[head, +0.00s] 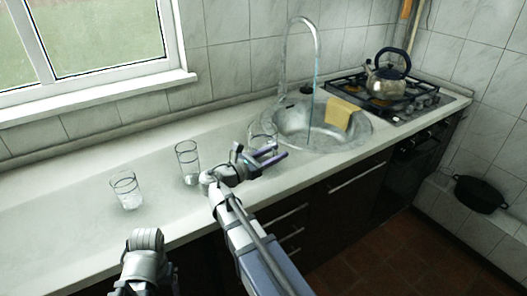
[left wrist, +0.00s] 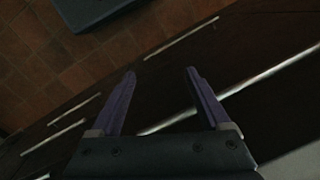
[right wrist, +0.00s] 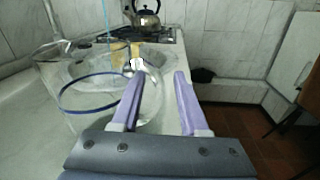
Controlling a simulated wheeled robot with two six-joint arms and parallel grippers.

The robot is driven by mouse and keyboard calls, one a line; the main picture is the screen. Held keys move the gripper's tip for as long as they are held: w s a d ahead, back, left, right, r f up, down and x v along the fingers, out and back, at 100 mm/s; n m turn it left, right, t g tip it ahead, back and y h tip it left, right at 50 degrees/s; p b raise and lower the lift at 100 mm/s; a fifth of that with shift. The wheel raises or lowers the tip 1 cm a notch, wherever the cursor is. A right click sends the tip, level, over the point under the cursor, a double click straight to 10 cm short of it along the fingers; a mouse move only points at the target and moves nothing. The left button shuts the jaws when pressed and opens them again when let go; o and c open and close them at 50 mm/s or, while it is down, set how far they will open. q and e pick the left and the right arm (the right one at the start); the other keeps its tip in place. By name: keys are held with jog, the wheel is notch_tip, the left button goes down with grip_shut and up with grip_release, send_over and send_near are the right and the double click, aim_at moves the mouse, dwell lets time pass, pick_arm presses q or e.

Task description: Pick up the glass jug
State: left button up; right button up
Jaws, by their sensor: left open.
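The clear glass jug (head: 262,133) stands on the counter near the sink in the head view, partly hidden behind my right gripper (head: 268,156). In the right wrist view the jug (right wrist: 88,92) is large and close at left, with a dark blue rim. A curved clear glass part, seemingly its handle, shows by and between the fingers of my right gripper (right wrist: 159,76). These fingers are apart; I cannot tell whether they touch glass. My left gripper (left wrist: 160,72) is open and empty in front of dark cabinet fronts.
Two clear tumblers stand on the counter, one (head: 126,190) at left and one (head: 188,160) nearer my right arm. Right of the jug are the steel sink (head: 295,122) with running tap, a yellow cloth (head: 341,113), and the stove with a kettle (head: 386,82).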

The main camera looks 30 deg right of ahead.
grip_shut()
dwell(1.2)
